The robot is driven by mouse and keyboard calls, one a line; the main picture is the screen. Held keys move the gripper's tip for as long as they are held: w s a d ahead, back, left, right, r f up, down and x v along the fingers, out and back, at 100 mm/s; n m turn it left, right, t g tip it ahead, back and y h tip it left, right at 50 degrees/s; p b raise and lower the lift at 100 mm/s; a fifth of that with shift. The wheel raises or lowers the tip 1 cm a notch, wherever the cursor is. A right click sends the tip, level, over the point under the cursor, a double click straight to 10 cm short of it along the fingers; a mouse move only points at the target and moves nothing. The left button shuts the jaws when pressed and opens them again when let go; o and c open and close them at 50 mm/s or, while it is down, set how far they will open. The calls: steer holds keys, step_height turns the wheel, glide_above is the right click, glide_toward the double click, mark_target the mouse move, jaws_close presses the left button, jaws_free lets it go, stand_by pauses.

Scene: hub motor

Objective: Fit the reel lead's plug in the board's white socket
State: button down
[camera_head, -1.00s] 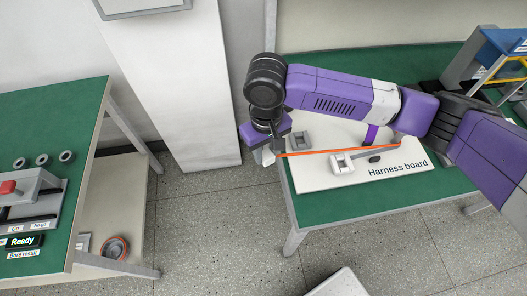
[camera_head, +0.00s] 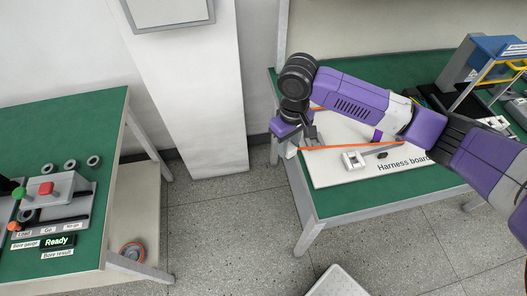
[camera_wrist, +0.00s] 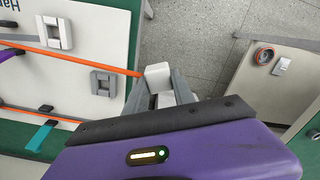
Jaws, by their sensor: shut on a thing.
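My gripper (camera_wrist: 160,92) is shut on the white plug (camera_wrist: 158,74), which sticks out beyond the fingertips. In the head view my gripper (camera_head: 288,144) is just off the left edge of the harness board (camera_head: 328,176). The orange lead (camera_wrist: 95,63) runs taut from the plug across the board. The board's white socket (camera_wrist: 54,33) stands apart from the plug; it also shows in the head view (camera_head: 353,160). A grey socket (camera_wrist: 104,83) sits nearer my gripper, behind it in the head view (camera_head: 309,137).
The green table (camera_head: 340,207) carries the board, with a blue and yellow rack (camera_head: 492,60) at the right. A second green table (camera_head: 85,118) with a gauge station (camera_head: 62,205) stands at the left. Bare floor (camera_head: 215,215) lies between. A pale box (camera_head: 338,284) is at the bottom.

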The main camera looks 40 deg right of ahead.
steer(key=s+d+n+p, duration=0.3)
steer(key=s+d+n, duration=0.75)
steer(key=d, duration=0.65)
steer(key=shift+s+d+f+n+b, duration=0.15)
steer(key=shift+s+f+n+b, duration=0.35)
steer(key=shift+f, duration=0.4)
steer(key=shift+s+d+f+n+b, duration=0.15)
steer(key=shift+s+f+n+b, duration=0.2)
steer(key=shift+s+f+b, duration=0.35)
steer(key=shift+s+d+f+n+b, duration=0.15)
steer(key=shift+s+f+n+b, duration=0.25)
steer(key=shift+f+b, duration=0.45)
steer(key=shift+f+b, duration=0.65)
steer(key=shift+f, duration=0.95)
steer(key=c, duration=1)
jaws_free()
steer(key=shift+o, duration=0.2)
steer(key=shift+r, duration=0.1)
step_height(320, 180, up, 8)
steer(key=b, duration=0.1)
